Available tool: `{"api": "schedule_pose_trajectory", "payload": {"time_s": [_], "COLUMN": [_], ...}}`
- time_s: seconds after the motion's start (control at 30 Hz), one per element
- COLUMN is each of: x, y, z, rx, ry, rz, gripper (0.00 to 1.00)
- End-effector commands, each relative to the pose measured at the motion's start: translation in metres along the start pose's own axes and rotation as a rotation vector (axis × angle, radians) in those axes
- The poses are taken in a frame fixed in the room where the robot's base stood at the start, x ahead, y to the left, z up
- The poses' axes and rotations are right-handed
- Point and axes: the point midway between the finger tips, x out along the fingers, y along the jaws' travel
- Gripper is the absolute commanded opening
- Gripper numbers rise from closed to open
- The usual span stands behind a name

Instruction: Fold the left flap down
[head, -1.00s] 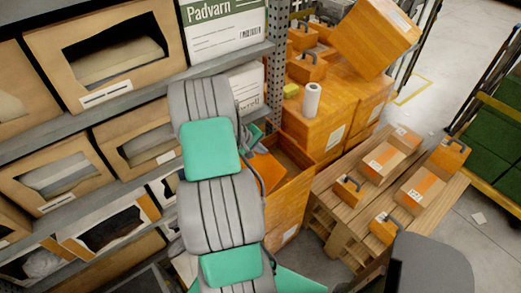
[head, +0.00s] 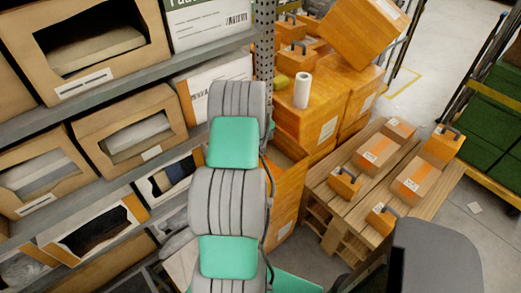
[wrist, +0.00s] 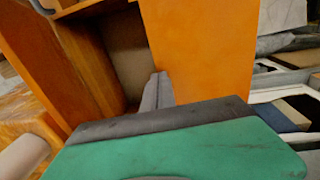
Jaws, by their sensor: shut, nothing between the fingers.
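An open orange carton (head: 288,190) stands on the floor between the rack and the pallet; my arm hides most of its top in the head view. In the wrist view its brown inside (wrist: 122,45) shows between an orange panel at left (wrist: 45,55) and a broad, upright orange panel at right (wrist: 200,50), which looks like a raised flap. I cannot tell for sure which one is the left flap. My gripper (wrist: 158,88) is shut and empty, its fingertips by the lower left edge of the broad panel; contact is unclear. The head view hides it.
Rack shelves (head: 120,95) with open-fronted boxes run along the left. A wooden pallet (head: 325,205) with small cartons is at right. Stacked orange cartons (head: 310,115) carry a white roll (head: 302,90) behind. Grey floor (head: 450,70) is clear at the upper right.

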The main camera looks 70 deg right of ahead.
Motion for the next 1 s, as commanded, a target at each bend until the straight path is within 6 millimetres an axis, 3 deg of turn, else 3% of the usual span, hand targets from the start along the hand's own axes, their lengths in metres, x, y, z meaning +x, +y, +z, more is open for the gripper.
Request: {"api": "schedule_pose_trajectory", "payload": {"time_s": [0.63,0.77,1.0], "x": [0.003,-0.019,-0.078], "y": [0.0,0.001,0.006], "z": [0.001,0.0,-0.005], "rx": [0.001,-0.002,-0.008], "ry": [-0.003,0.0,0.008], "rz": [-0.001,0.001,0.007], "gripper": [0.0,0.0,0.0]}}
